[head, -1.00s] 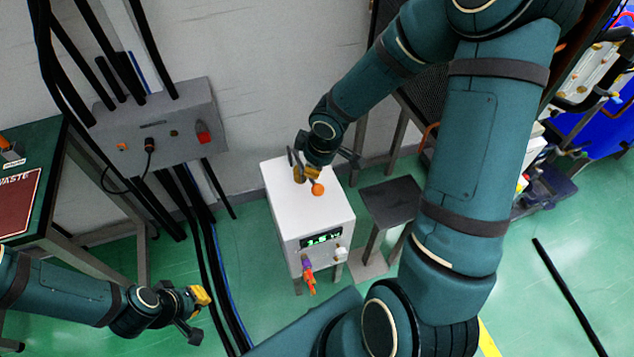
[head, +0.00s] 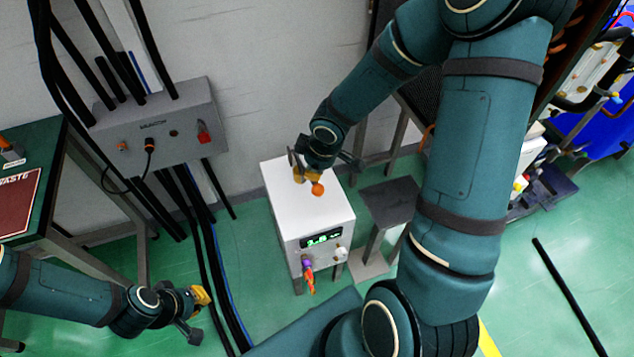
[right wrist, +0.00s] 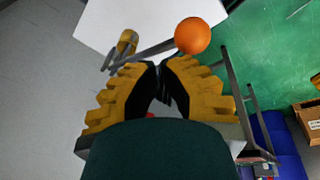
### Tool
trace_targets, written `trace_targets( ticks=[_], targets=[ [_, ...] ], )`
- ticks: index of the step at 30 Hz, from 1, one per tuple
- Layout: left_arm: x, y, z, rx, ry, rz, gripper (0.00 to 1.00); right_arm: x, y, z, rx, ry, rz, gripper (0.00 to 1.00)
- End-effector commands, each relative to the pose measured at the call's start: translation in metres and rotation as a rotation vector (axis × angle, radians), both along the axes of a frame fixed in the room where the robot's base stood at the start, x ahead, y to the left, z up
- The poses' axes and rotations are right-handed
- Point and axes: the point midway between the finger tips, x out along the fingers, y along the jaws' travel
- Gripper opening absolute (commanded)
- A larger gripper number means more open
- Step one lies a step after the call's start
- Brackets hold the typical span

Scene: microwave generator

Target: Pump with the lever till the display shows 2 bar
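The white pump box (head: 290,205) stands on the floor in the middle of the head view. Its green display (head: 321,238) is small and blurred; it reads about 2.0. The lever's orange ball (head: 317,189) is above the box top; it also shows in the right wrist view (right wrist: 193,36), with its grey rod just beyond my fingertips. My right gripper (head: 308,174) is at the lever over the box. In the right wrist view its yellow fingers (right wrist: 160,70) are together at the tips; contact with the rod is unclear. My left gripper (head: 203,296) is away at the lower left, its opening unclear.
A grey control box (head: 160,125) with cables is on the wall at left. A dark stool-like stand (head: 390,200) is right of the pump box. An orange and purple connector (head: 309,277) hangs on the box front. Green floor is free around the front.

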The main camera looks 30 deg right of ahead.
Motion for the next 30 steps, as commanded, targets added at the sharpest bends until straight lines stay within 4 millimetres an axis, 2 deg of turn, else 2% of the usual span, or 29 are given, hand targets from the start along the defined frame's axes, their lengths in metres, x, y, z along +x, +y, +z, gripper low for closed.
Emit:
trace_targets(
  ticks=[30],
  targets=[
    [0.0,0.0,0.0,0.0,0.0,0.0,0.0,-0.0035,0.0006,-0.009,-0.002,0.0,-0.002,0.0]
  ],
)
